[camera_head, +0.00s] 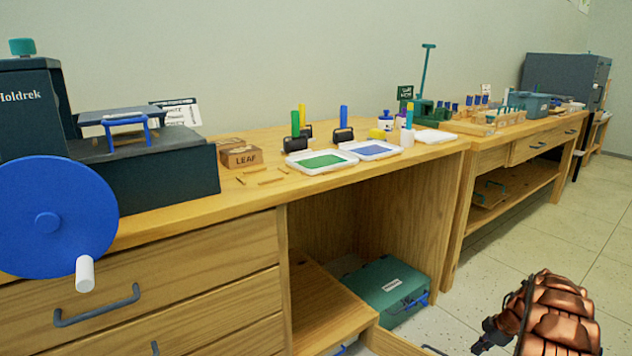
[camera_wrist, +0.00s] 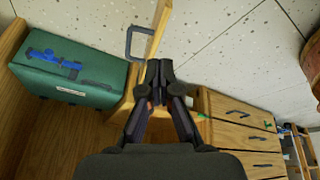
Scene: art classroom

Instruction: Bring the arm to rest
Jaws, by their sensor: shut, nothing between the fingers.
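My arm (camera_head: 562,315), with a segmented copper-coloured cover, is at the lower right of the head view, over the open floor in front of the bench. My gripper (camera_head: 482,346) is the dark part at its left end, partly cut off by the bottom edge. In the wrist view my gripper (camera_wrist: 159,70) has its black fingers together with nothing between them. Behind the fingertips is a wooden panel edge with a dark handle (camera_wrist: 138,43). I cannot tell whether the fingers touch that panel.
A wooden workbench (camera_head: 226,199) with drawers runs along the wall, carrying ink pads (camera_head: 322,161) and a blue-wheeled press (camera_head: 40,220). A green case (camera_head: 385,288) sits in its open bay. A wooden panel (camera_head: 392,343) juts out at the bottom. Tiled floor (camera_head: 535,235) is clear at right.

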